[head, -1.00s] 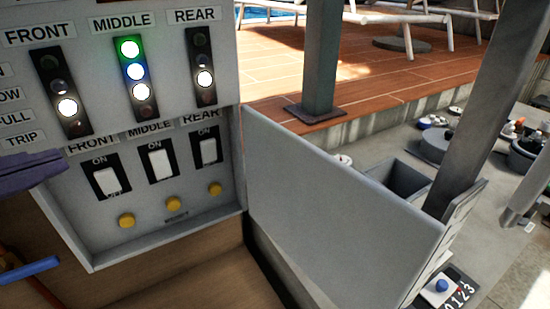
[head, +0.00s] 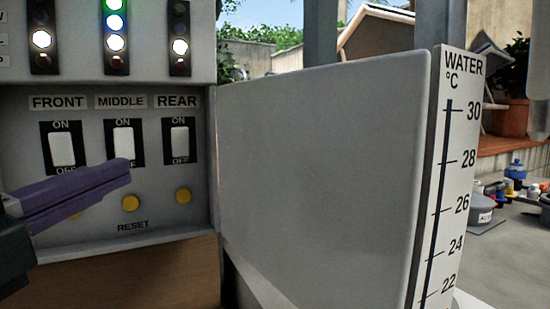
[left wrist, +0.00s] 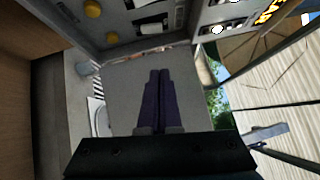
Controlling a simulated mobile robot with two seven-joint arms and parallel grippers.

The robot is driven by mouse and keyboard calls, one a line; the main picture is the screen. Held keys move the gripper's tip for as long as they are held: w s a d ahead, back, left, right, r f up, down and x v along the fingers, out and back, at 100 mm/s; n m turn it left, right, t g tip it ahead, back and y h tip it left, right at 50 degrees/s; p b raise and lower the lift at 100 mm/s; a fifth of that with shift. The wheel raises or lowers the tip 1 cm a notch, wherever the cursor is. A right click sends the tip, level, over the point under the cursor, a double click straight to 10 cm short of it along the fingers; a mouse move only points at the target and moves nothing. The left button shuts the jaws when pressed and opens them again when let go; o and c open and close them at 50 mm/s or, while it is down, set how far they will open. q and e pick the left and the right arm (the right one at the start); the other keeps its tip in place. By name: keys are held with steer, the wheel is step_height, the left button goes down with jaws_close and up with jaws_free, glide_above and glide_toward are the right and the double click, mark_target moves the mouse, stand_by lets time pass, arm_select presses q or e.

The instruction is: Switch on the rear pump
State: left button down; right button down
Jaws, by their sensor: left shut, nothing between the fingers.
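The rear pump's white rocker switch (head: 180,140) is under the REAR label, with ON above it and OFF below. I cannot tell which way it is tipped. In the rear lamp column (head: 180,40) the third lamp is lit white and the top one is dark. My left gripper (head: 128,170) has purple fingers, shut and empty. In the head view its tips overlap the lower part of the middle switch (head: 123,142), left of and below the rear switch. The fingers also show in the left wrist view (left wrist: 160,72). My right gripper is not seen.
The front switch (head: 62,149) is at left. Yellow reset buttons (head: 183,195) run below the switches; the front one is mostly hidden. The open grey panel door (head: 320,180) stands right of the box. A water thermometer scale (head: 458,180) is beyond it.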

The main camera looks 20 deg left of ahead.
arm_select(q)
steer(key=b, duration=0.3)
glide_toward(187, 133)
steer(key=w+d, duration=0.3)
steer(key=w+a, duration=0.2)
steer(key=shift+w+a+r, duration=0.15)
steer(key=shift+a+r, duration=0.15)
steer(key=shift+a, duration=0.1)
steer(key=shift+w+a, duration=0.25)
steer(key=shift+a, duration=0.05)
